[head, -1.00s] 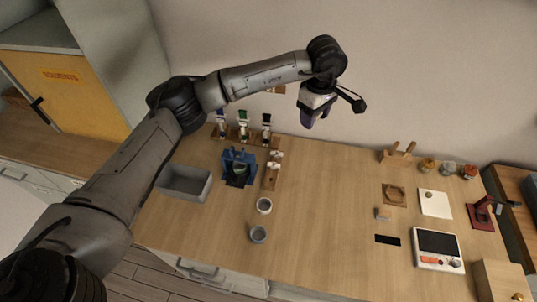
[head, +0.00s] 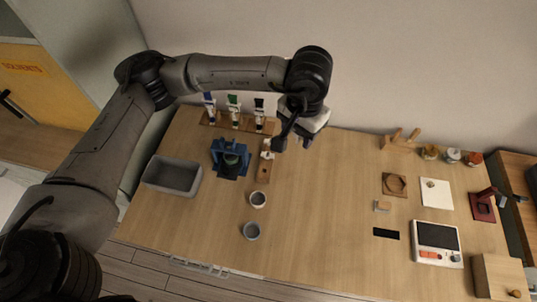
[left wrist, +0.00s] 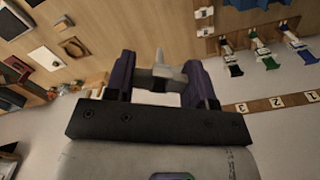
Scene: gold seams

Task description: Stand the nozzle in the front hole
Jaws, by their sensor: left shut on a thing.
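My left gripper (head: 305,140) hangs above the back of the table, right of a narrow wooden rack (head: 263,174). In the left wrist view its two purple fingers (left wrist: 158,72) are shut on a grey nozzle (left wrist: 165,76). The nozzle lies between the fingertips with a thin end sticking up in the picture; it is clear of any hole. The rack holds small white pieces toward its back, and its front end looks bare with a dark hole. The rack also shows in the left wrist view (left wrist: 205,31). My right gripper is not in view.
Capped tubes (head: 233,110) stand in a numbered rack behind. A scale (head: 438,240) is at right. The table's middle is clear.

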